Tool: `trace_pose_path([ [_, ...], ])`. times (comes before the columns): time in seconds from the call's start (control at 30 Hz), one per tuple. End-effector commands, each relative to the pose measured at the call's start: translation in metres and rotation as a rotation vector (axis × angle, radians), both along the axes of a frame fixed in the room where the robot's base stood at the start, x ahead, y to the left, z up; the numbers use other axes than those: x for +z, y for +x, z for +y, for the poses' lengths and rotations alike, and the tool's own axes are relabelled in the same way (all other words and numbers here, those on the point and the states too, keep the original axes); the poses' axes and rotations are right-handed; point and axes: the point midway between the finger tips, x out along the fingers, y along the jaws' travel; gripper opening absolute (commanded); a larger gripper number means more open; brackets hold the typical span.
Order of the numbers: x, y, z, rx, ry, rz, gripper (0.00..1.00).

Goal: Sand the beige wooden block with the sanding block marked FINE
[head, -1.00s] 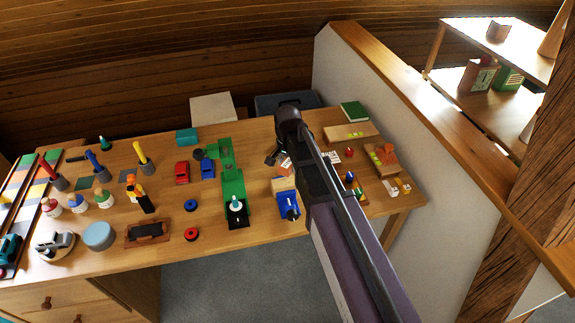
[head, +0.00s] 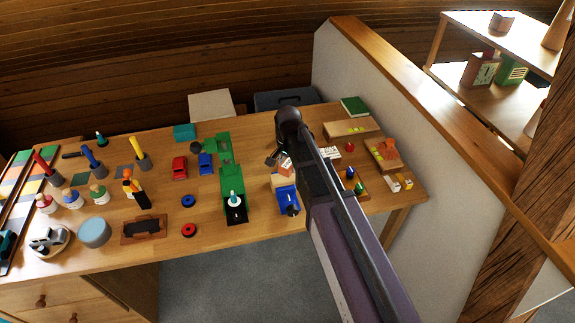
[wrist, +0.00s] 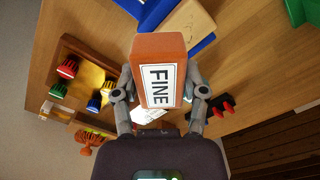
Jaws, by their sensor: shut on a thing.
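The sanding block (wrist: 157,72) is orange-brown with a white label reading FINE. In the wrist view it sits between the two fingers of my gripper (wrist: 160,92), which is shut on it. The beige wooden block (wrist: 182,20) lies beyond it at the top of the wrist view, in the blue vise (wrist: 204,43). The sanding block partly overlaps the beige block in the picture; I cannot tell whether they touch. In the head view the beige block (head: 279,181) and vise (head: 288,200) are near the bench's front edge, just below my gripper (head: 279,161), partly hidden by my arm.
A wooden tray (wrist: 62,53) with several coloured pieces lies at the left of the wrist view. A green toy base (head: 232,182) stands left of the vise. A partition wall (head: 345,75) closes the right side. Bench near the red car (head: 180,168) has small gaps.

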Motion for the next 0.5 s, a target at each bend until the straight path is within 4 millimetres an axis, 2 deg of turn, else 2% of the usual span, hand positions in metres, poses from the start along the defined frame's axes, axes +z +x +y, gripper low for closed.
trace_pose_path([
  [0.03, -0.009, 0.0, 0.0, 0.0, 0.0, 0.0, 0.18],
  [0.2, -0.021, 0.0, 0.0, 0.001, 0.0, 0.0, 0.18],
  [0.5, -0.032, 0.0, 0.001, 0.001, 0.0, 0.0, 0.18],
])
